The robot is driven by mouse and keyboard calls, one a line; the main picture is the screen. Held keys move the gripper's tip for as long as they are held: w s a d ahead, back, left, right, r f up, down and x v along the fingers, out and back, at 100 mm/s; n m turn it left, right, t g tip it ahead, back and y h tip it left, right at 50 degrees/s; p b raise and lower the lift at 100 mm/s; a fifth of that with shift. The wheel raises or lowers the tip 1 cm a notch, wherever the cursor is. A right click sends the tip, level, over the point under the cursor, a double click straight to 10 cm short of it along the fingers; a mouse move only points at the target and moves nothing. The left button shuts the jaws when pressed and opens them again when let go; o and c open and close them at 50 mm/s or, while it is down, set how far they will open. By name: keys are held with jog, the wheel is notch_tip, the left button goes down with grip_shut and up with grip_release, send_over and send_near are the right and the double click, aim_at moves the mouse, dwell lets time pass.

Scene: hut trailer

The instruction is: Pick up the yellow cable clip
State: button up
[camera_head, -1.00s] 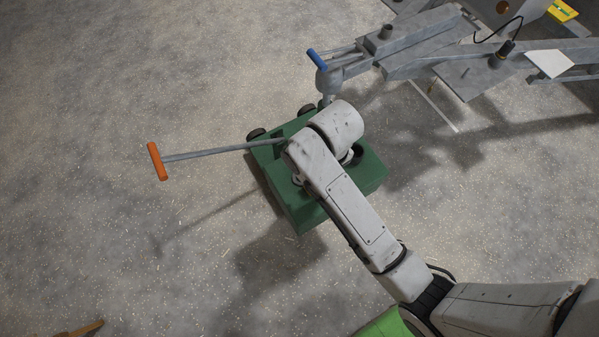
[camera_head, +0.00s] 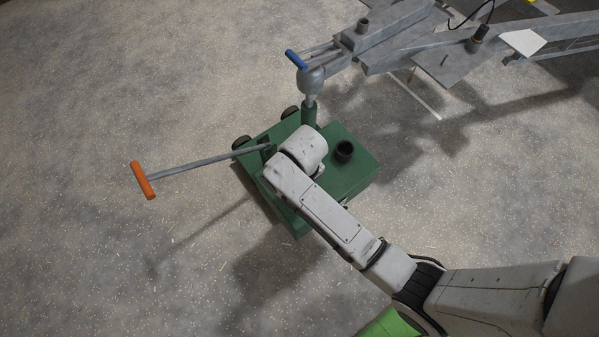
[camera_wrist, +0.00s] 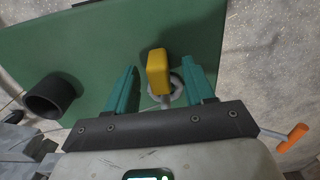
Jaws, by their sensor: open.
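The yellow cable clip (camera_wrist: 158,72) shows in the wrist view as a yellow block with a grey ring-like part beside its lower end. It is over the green top of a wheeled cart (camera_wrist: 100,40). My gripper (camera_wrist: 163,69) is open, with one teal finger on each side of the clip and gaps between. I cannot tell whether the fingers are down at the clip's height. In the head view my arm covers the clip and the gripper, above the green cart (camera_head: 355,178).
A black tube (camera_head: 344,151) stands on the cart, right of my arm. A bar with an orange grip (camera_head: 142,180) sticks out left. The floor at left is clear.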

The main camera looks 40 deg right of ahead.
jog(key=shift+f, duration=0.75)
jog(key=shift+c, duration=0.3)
grip_shut()
